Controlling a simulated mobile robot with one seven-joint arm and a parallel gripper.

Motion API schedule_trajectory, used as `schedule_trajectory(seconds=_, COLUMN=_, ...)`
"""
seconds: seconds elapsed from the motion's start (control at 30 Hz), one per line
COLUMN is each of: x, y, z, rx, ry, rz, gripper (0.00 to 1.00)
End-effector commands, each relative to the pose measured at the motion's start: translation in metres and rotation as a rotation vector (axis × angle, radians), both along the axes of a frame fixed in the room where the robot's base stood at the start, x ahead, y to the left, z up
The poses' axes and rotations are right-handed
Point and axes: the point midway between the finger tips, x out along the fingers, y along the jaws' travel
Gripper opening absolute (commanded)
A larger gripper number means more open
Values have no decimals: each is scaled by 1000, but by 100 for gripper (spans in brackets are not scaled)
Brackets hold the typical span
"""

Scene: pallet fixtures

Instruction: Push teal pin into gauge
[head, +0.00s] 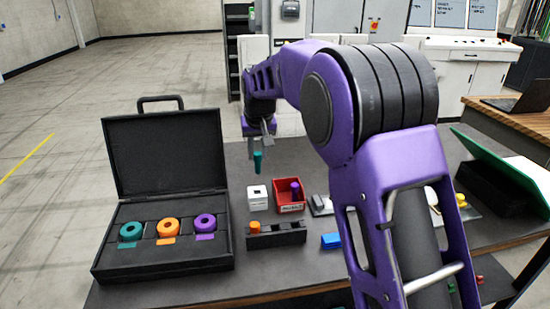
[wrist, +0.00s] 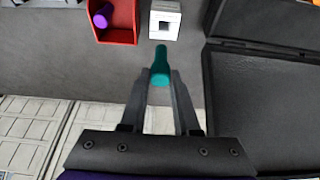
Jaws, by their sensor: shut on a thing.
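The teal pin (head: 257,163) is held in my gripper (head: 264,146), hanging roughly upright above the table. In the wrist view the pin (wrist: 161,62) sits between the two fingers of my gripper (wrist: 160,80). A white block (head: 258,207) with a square hole in its top stands on the table below the pin. It also shows in the wrist view (wrist: 165,33), just beyond the pin's end. The pin appears apart from the block. Which item is the gauge is not labelled; an open black case (head: 165,255) also holds teal, orange and purple rings.
A red bin (head: 290,208) with a purple pin (head: 295,186) stands right beside the white block. In front is a black rack (head: 277,240) holding an orange pin (head: 254,226). A blue block (head: 331,241) lies to its right. The case's raised lid stands left.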

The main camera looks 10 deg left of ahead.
Motion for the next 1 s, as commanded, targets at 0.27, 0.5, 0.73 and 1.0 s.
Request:
schedule_trajectory(seconds=0.27, x=4, y=7, z=-6, rx=-4, ry=-3, rz=2, gripper=0)
schedule_trajectory(seconds=0.5, x=4, y=7, z=-26, rx=-6, ry=-3, rz=2, gripper=0)
schedule_trajectory(seconds=0.73, x=4, y=6, z=-50, rx=-6, ry=-3, rz=2, gripper=0)
schedule_trajectory(seconds=1.0, x=4, y=6, z=-60, rx=-4, ry=-3, rz=1, gripper=0)
